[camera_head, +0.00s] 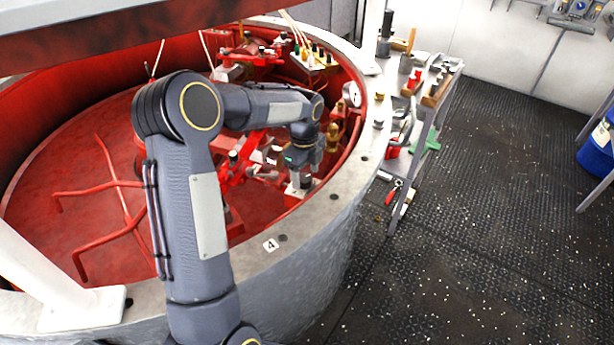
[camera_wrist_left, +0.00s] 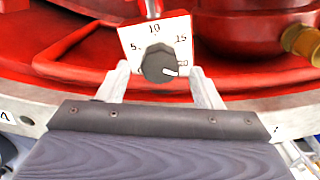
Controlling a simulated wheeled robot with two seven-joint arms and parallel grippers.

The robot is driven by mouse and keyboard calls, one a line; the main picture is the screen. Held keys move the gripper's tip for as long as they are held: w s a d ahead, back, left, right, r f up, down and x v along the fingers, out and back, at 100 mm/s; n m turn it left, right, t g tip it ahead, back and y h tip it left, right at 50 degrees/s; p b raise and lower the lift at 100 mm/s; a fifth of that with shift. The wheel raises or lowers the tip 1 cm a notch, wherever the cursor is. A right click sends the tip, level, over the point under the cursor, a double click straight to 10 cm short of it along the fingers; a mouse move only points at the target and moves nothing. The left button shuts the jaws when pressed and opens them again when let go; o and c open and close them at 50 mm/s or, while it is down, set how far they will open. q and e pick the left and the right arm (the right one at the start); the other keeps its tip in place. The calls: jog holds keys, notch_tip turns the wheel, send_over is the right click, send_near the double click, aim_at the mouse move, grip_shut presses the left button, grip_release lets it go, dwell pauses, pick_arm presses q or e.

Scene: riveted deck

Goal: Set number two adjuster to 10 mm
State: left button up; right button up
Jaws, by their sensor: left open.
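An adjuster has a white dial plate (camera_wrist_left: 182,35) marked 5, 10, 15 and 20, with a black round knob (camera_wrist_left: 157,62) in front. The knob's white mark points right, close to the 20. I see no number naming this adjuster. My left gripper (camera_wrist_left: 160,87) is open, one pale finger at each side of the knob's lower part; I cannot tell whether they touch it. In the head view my left arm reaches over the rim, and the left gripper (camera_head: 299,176) is low by the small white plate, mostly hidden by its wrist. My right gripper is not in view.
Red pipes, brass fittings and a gauge (camera_head: 352,94) crowd the far right inside. A tool cart (camera_head: 428,100) stands outside.

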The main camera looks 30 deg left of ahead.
pick_arm(q)
jog(key=shift+f, duration=0.9)
jog(key=c, duration=1)
